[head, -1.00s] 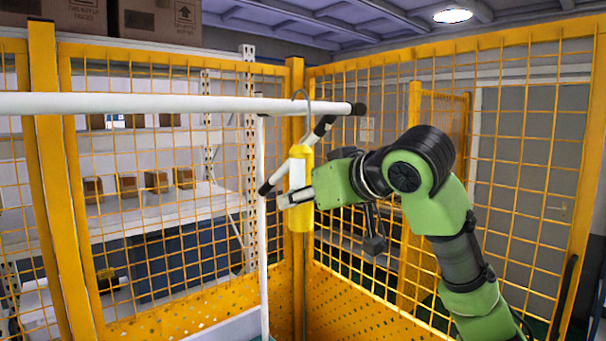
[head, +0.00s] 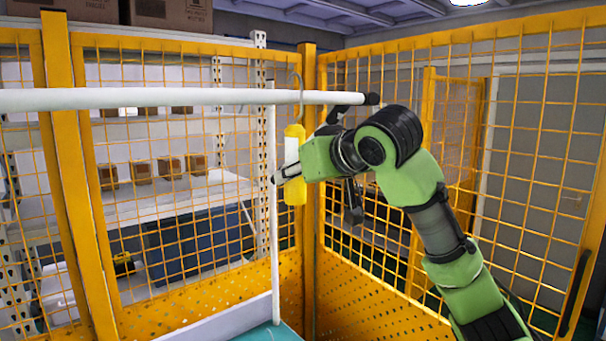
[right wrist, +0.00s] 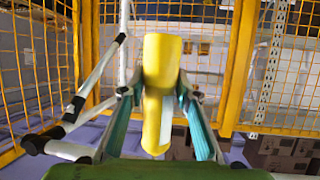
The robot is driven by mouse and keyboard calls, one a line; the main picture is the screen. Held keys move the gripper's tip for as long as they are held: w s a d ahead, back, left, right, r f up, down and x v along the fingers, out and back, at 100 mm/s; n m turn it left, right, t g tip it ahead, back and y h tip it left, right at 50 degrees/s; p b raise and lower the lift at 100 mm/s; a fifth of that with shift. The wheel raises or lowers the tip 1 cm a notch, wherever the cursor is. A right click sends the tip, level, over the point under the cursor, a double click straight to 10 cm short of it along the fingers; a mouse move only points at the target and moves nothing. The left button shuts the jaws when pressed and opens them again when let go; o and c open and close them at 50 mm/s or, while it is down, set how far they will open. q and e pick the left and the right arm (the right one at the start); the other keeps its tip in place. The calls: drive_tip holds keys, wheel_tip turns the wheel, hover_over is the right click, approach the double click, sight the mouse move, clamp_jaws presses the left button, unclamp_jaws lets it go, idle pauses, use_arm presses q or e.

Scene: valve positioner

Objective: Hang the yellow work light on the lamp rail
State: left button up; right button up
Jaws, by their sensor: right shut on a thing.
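The yellow work light (head: 294,143) hangs upright in my right gripper (head: 284,177), with a thin grey hook (head: 299,84) on top. The right wrist view shows the light (right wrist: 157,80) between the two teal-padded fingers of this gripper (right wrist: 158,95), shut on its body. The white lamp rail (head: 200,97) runs across the head view and ends in a black cap at the right. The hook's top shows above the rail, near that end, and its line crosses the rail. I cannot tell whether it is over the rail or apart from it. My left gripper is out of view.
A white upright post (head: 274,220) stands left of the light, below the rail. Yellow mesh fence panels (head: 180,215) with a corner post (head: 309,235) stand behind. Shelves with small boxes (head: 140,173) lie beyond the fence.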

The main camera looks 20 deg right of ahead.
drive_tip(key=shift+w+a+r, duration=0.1)
drive_tip(key=shift+w+a, duration=0.1)
drive_tip(key=shift+w, duration=0.35)
drive_tip(key=shift+w+a, duration=0.2)
drive_tip(key=shift+w, duration=0.3)
drive_tip(key=shift+f+b, duration=0.5)
drive_tip(key=shift+f, duration=0.65)
drive_tip(key=shift+s, duration=0.1)
drive_tip(key=o, duration=1.4)
drive_tip(key=shift+c, duration=0.2)
